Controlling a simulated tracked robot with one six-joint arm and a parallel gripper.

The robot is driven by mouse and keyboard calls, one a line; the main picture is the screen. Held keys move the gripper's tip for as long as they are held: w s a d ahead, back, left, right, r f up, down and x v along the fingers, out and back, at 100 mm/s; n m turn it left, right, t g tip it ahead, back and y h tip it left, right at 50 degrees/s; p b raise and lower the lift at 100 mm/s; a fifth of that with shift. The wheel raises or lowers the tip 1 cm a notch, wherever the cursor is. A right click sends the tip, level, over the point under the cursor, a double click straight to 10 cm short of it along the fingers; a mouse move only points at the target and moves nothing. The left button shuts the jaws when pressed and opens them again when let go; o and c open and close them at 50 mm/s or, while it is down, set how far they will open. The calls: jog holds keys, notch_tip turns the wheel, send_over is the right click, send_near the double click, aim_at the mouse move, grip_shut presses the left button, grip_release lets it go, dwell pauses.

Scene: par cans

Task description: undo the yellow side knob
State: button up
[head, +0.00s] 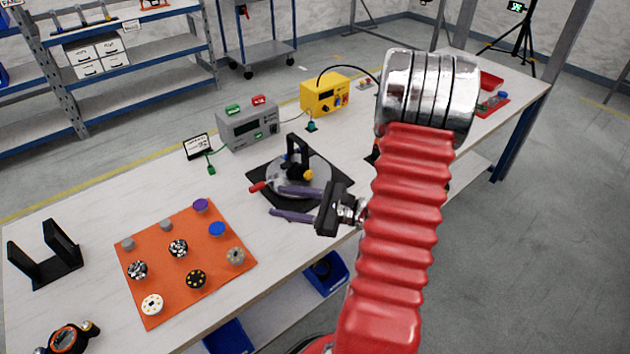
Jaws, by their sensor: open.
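A silver round par can (285,181) lies on a black mat (262,173) near the middle of the bench, with a black bracket (297,146) standing up from it. The yellow side knob (308,174) shows on its right side. A red handle (257,187) sticks out on its left. My gripper (276,202) has two purple fingers spread apart, with nothing visible between them. In the head view it overlaps the front of the can, to the lower left of the knob. Its height above the can and any contact are hard to tell.
An orange mat (213,247) with several round parts lies at the left front. A black U-shaped stand (47,272) is farther left. A grey box (247,130) and a yellow box (325,96) stand behind the can. My red arm hides the bench to its right.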

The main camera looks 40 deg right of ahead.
jog(key=s+a+r+n+g, duration=0.35)
jog(key=a+n+g, duration=0.35)
jog(key=a, duration=0.4)
jog(key=s+a+r+n+g, duration=0.3)
jog(key=s+a+n+g, duration=0.15)
jog(key=a+n, duration=0.45)
jog(key=s+a+r+n+t+h, duration=0.1)
jog(key=s+r+n+t+h, duration=0.1)
jog(key=s+r+n+h, duration=0.3)
jog(key=shift+s+a+r+n+h, duration=0.2)
jog(key=shift+s+r+n+h, duration=0.15)
jog(key=shift+r+n+h, duration=2.15)
jog(key=shift+f+n+t+y, duration=0.25)
jog(key=shift+f+n+y, duration=0.25)
jog(key=shift+y, duration=0.5)
jog(key=shift+c, duration=0.3)
